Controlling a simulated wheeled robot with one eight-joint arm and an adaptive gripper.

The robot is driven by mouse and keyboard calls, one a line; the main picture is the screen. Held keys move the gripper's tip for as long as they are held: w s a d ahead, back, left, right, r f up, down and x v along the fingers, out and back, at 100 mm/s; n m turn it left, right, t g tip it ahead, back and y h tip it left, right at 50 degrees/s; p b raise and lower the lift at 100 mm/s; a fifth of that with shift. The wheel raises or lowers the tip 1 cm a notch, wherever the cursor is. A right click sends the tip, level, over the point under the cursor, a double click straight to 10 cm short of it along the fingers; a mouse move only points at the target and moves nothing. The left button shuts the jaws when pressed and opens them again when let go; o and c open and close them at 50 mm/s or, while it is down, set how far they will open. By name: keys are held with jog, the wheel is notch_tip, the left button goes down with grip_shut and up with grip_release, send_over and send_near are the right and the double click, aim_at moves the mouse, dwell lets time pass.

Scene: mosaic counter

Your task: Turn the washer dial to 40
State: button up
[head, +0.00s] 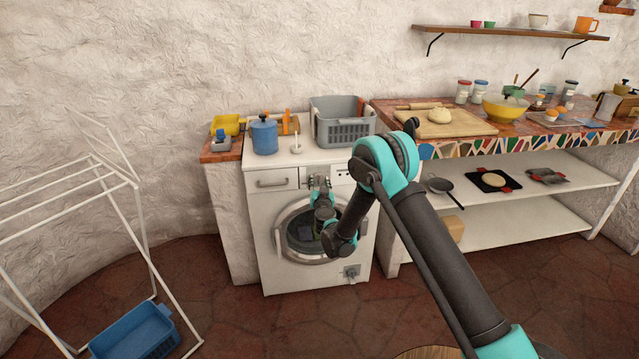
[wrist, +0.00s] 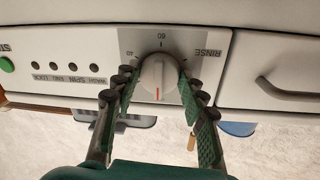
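The white washer (head: 268,225) stands left of the tiled counter. In the wrist view, which is upside down, its round white dial (wrist: 158,78) sits on a grey plate. The plate's marks 40 (wrist: 135,57), 60 (wrist: 162,38) and RINSE (wrist: 209,54) show. The dial's red line points to the bottom of the picture, away from 60. My gripper (wrist: 160,82) is open, with one dark finger on each side of the dial; I see no clear contact. In the head view my gripper (head: 319,182) is at the washer's front and hides the dial.
A drawer handle (wrist: 290,92) and a row of indicator lights with a green button (wrist: 6,65) flank the dial. On the washer top are a blue canister (head: 264,137), a grey basket (head: 342,125) and a small white item. A drying rack (head: 135,183) stands left.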

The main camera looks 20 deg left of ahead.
jog(key=c, duration=0.6)
jog(key=shift+o, duration=0.2)
jog(key=shift+m, duration=0.4)
jog(key=m, duration=0.4)
jog(key=shift+r+m+g, duration=0.1)
jog(key=shift+m+g, duration=0.2)
jog(key=m, duration=0.5)
jog(key=shift+g+y, duration=0.3)
jog(key=m, duration=0.6)
jog(key=shift+d, duration=0.15)
jog(key=m+g+y, duration=0.1)
jog(key=m, duration=0.4)
jog(key=shift+w+m, duration=0.1)
jog(key=shift+m, duration=0.3)
jog(key=shift+d, duration=0.1)
